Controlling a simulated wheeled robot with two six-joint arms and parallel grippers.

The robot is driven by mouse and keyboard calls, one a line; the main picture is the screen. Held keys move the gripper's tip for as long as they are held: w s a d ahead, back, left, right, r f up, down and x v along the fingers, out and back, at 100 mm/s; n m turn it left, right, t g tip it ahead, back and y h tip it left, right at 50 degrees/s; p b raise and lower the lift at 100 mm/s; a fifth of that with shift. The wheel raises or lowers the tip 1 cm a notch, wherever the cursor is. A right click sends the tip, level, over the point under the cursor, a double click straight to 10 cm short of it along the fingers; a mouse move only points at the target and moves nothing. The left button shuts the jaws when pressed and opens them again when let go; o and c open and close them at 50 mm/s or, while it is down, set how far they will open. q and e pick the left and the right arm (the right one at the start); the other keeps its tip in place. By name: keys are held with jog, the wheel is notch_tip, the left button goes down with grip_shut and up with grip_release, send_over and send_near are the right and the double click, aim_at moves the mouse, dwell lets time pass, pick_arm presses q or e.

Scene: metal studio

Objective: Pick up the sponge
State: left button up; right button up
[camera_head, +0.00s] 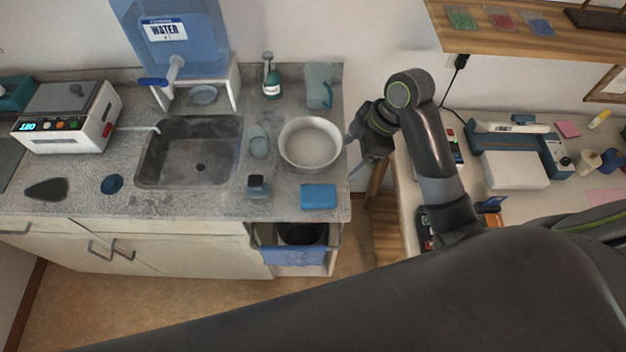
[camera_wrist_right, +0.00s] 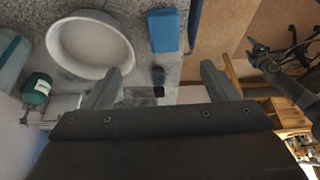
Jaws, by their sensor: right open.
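The sponge (camera_head: 318,196) is a flat blue block lying on the grey counter near its front edge, in front of the white bowl (camera_head: 310,144). In the right wrist view the sponge (camera_wrist_right: 163,30) shows at the top middle, beside the bowl (camera_wrist_right: 90,44). My right gripper (camera_head: 354,156) is just off the counter's right end, to the right of the bowl and up and right of the sponge. In the right wrist view its two fingers (camera_wrist_right: 160,86) are spread wide with nothing between them. My left gripper is not in view.
A sink (camera_head: 190,152) is left of the bowl. A green soap bottle (camera_head: 271,78) and a clear blue pitcher (camera_head: 319,86) stand behind the bowl. A small dark-topped item (camera_head: 259,187) sits left of the sponge. A desk (camera_head: 408,190) with office things is at right.

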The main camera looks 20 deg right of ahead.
jog(key=b, duration=0.5)
send_near(323, 193)
jog(key=b+x, duration=0.3)
jog(key=shift+a+f, duration=0.1)
jog(key=shift+f, duration=0.05)
jog(key=shift+a+f+b, duration=0.15)
jog(key=shift+f+b, duration=0.1)
jog(key=shift+b, duration=0.1)
jog(key=shift+a+f, duration=0.1)
jog(key=shift+f, duration=0.05)
jog(key=shift+w+a+f, duration=0.1)
jog(key=shift+f, duration=0.15)
jog(key=p+x, duration=0.1)
jog(key=x, duration=0.3)
jog(key=shift+f, duration=0.4)
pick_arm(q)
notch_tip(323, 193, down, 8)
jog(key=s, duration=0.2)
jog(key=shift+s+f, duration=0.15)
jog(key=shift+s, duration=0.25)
pick_arm(e)
jog(key=c, duration=1.1)
